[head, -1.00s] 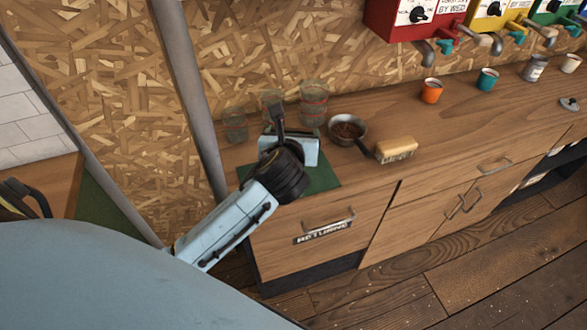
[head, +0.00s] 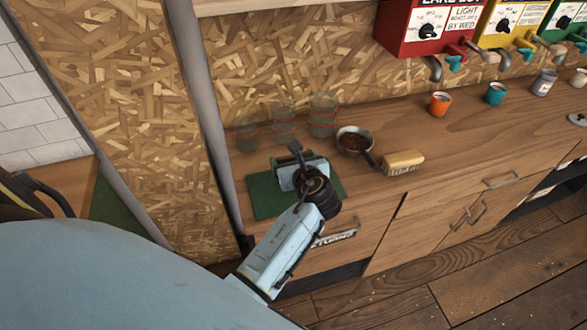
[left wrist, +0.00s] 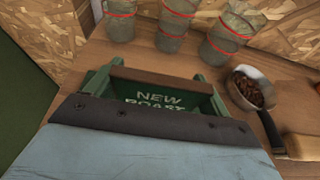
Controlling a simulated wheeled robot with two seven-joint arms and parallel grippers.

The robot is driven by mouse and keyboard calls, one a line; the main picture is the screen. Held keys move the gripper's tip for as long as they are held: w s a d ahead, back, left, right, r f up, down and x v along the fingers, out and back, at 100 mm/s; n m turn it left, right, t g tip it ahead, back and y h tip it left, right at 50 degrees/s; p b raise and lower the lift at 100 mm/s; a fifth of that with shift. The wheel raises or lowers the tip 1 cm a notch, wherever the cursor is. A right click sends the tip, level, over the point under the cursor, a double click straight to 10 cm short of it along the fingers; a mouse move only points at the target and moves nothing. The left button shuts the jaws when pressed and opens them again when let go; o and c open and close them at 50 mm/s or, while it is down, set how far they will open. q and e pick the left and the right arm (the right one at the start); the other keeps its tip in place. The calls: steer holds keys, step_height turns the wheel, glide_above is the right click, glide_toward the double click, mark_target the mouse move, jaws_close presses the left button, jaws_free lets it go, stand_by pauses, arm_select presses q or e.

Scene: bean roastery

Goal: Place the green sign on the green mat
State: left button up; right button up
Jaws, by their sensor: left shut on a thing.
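The green mat (head: 265,200) lies on the left end of the wooden counter in the head view. My left gripper (head: 302,172) is over the mat and hides part of it. In the left wrist view, the green sign (left wrist: 165,97), lettered "NEW ROAST" with a brown top bar, is at the jaws of my left gripper (left wrist: 155,125), which are shut on it. The gripper covers the sign's lower part. In the head view the sign is mostly hidden by the gripper, and I cannot tell whether it touches the mat. My right gripper is not in view.
Clear red-banded glasses (head: 283,122) stand behind the mat. A pan of beans (head: 354,141) and a tan labelled block (head: 403,162) are to its right. An orange cup (head: 440,104) and a teal cup (head: 495,94) stand farther right. A grey post (head: 212,120) rises at the counter's left end.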

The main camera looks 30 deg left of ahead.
arm_select(q)
step_height(320, 180, down, 3)
steer(key=shift+f+b, duration=0.1)
steer(key=shift+b, duration=0.25)
steer(key=o, duration=0.9)
steer(key=p+v, duration=0.1)
steer(key=v, duration=1.1)
steer(key=shift+w+r, duration=0.1)
steer(key=shift+r, duration=0.1)
